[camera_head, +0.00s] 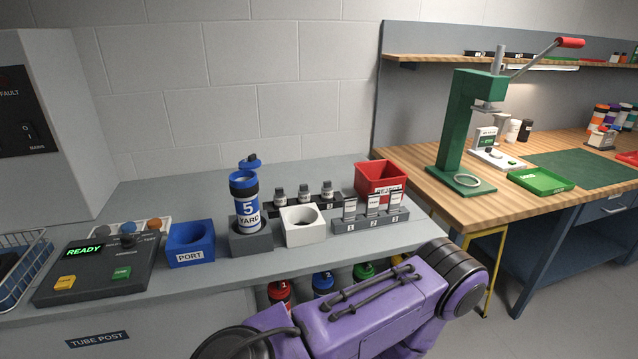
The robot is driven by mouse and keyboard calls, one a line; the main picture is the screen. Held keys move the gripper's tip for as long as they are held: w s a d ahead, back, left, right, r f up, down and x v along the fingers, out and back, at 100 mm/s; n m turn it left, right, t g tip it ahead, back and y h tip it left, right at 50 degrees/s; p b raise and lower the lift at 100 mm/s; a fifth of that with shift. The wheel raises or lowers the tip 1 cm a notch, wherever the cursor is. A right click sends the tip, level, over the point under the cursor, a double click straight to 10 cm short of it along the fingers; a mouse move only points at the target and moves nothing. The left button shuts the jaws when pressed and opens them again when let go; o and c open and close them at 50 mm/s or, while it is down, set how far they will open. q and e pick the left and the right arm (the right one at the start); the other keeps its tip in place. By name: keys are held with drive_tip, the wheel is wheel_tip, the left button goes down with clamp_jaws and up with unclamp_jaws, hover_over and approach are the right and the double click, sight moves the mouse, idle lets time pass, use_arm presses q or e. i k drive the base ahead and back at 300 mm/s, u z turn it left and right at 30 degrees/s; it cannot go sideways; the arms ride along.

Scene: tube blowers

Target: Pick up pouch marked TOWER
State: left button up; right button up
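Several small grey pouches with white labels stand in a grey numbered rack (372,222) on the bench. These are the left pouch (349,206), the middle pouch (373,203) and the right pouch (395,200). Their label print is too small to read, so I cannot tell which one says TOWER. A purple arm link of mine crosses the lower middle, in front of the bench edge. Neither of my grippers shows.
Left of the rack are a white holder (303,238), a blue YARD tube (245,202) upright in a grey holder (250,245), and a blue PORT block (191,255). A red bin (381,179) stands behind the rack. A control box (98,270) reads READY.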

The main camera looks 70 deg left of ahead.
sight(350, 202)
drive_tip(key=k, duration=0.15)
drive_tip(key=u, duration=1)
